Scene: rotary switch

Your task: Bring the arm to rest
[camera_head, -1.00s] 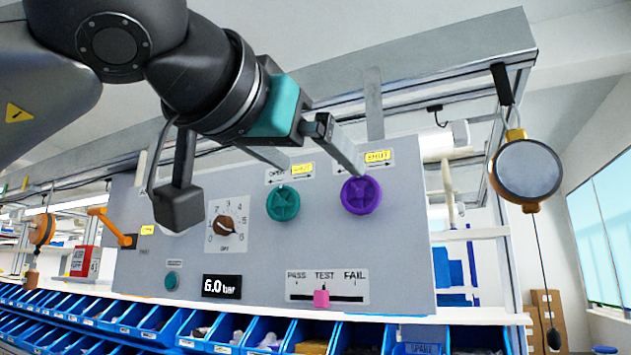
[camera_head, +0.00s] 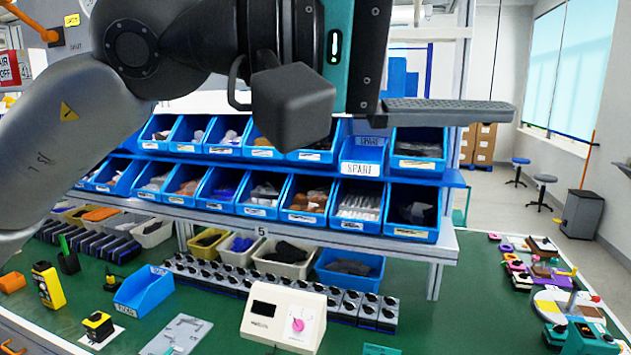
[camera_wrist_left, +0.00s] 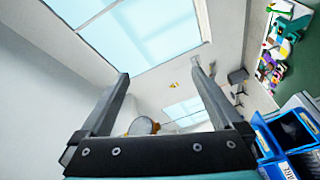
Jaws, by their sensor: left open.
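My left arm (camera_head: 130,45) comes in from the left across the top of the head view. My left gripper (camera_head: 500,114) points to the right, with a dark flat finger level in front of the shelf; the other finger cannot be made out there. In the left wrist view the gripper (camera_wrist_left: 160,70) is open, its two fingers wide apart with nothing between them. It is in free air, well above the bench. My right gripper is in neither view.
Blue bins (camera_head: 270,193) stand in rows behind the arm. Below is a green bench (camera_head: 225,305) with a white box (camera_head: 283,318) with a pink knob, a yellow meter (camera_head: 48,285) and a blue tray (camera_head: 143,291). Open floor and stools (camera_head: 543,180) lie at the right.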

